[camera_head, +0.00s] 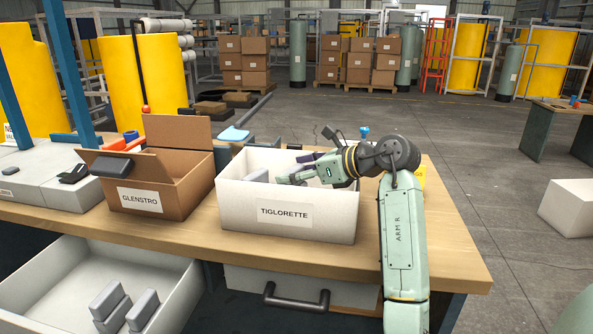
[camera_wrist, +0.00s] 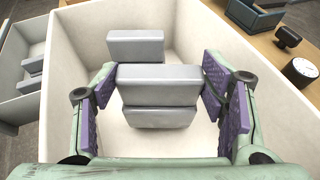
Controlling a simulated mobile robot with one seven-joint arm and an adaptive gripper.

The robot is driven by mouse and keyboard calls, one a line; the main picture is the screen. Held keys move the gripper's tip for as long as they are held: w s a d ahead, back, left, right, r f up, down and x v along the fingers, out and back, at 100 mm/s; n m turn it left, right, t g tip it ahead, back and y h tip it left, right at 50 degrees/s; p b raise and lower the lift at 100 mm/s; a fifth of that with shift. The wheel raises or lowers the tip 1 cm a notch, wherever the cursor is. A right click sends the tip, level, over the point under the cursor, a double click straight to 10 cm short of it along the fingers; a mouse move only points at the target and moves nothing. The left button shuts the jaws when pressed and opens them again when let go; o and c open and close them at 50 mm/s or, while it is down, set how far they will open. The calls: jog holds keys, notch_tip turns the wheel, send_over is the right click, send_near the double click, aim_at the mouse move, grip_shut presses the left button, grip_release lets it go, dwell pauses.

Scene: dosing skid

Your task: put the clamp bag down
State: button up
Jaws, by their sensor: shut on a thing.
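The clamp bag appears to be the grey block-shaped piece (camera_wrist: 158,86) between the purple pads of my gripper (camera_wrist: 160,84) in the wrist view. My gripper is shut on it, inside the white box labelled TIGLORETTE (camera_head: 230,208). In the head view my gripper (camera_head: 290,178) reaches in over the box's right side, and the held piece is largely hidden. Another grey piece (camera_wrist: 134,47) lies just beyond the held one, and one more (camera_wrist: 158,117) shows just on the near side. I cannot tell whether the held piece touches the box floor.
An open cardboard box labelled GLENSTRO (camera_head: 160,188) stands left of the white box on the wooden bench (camera_head: 440,240). Below, an open drawer (camera_head: 45,275) holds several grey pieces. The white box walls stand close around my gripper.

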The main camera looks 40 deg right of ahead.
jog(key=o, duration=1.6)
jog(key=shift+c, duration=0.2)
jog(key=shift+r+p, duration=0.5)
jog(key=shift+r, duration=0.05)
jog(key=b+v, duration=0.2)
jog(key=v, duration=1)
